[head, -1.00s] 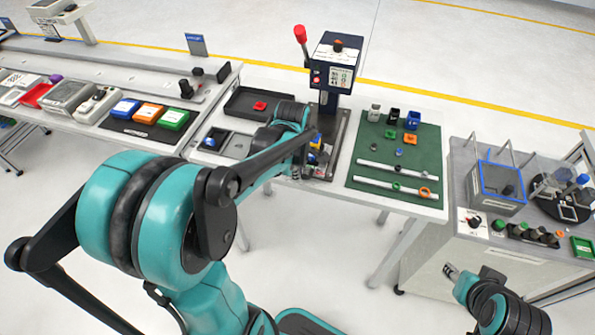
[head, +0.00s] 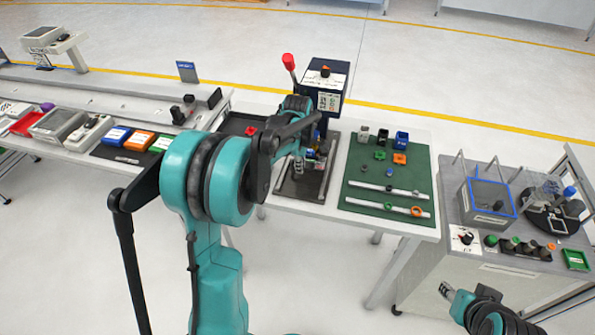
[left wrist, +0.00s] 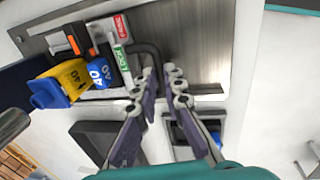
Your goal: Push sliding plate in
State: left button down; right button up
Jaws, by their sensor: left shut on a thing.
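The press machine (head: 328,78) with a red-tipped lever stands at the back of the white table. A dark plate (head: 296,187) extends from its foot toward me. In the left wrist view the plate's metal surface (left wrist: 195,40) carries a black bent handle (left wrist: 150,49). My left gripper (head: 299,164) is low over the plate. In the left wrist view, its two fingers (left wrist: 165,78) are close together, shut on the handle; the contact is partly hidden. Yellow (left wrist: 70,75) and blue (left wrist: 99,73) blocks marked 40 sit beside it. My right gripper (head: 446,290) hangs empty at lower right; its opening is unclear.
A green mat (head: 382,205) with rods and small parts lies to the right of the plate. A black tray (head: 236,124) is partly behind my left arm. A grey side bench (head: 520,240) stands further right.

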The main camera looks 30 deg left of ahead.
pick_arm(q)
jog(key=shift+w+a, duration=0.1)
jog(key=shift+w, duration=0.1)
jog(key=c, duration=1.6)
grip_release()
notch_tip(320, 180, up, 12)
jog(key=s, duration=0.2)
jog(key=shift+d, duration=0.3)
jog(key=shift+f, duration=0.1)
jog(key=s+d+f+m+t, duration=0.2)
jog(key=s+d+m, duration=0.4)
jog(key=s+m, duration=0.4)
jog(key=s+d+f+m+t, duration=0.2)
jog(key=s+d+m, duration=0.5)
jog(key=s+m, duration=0.4)
jog(key=shift+s+d+f+t+h, duration=0.15)
jog(key=shift+s+f+t+h, duration=0.2)
jog(key=shift+t, duration=0.25)
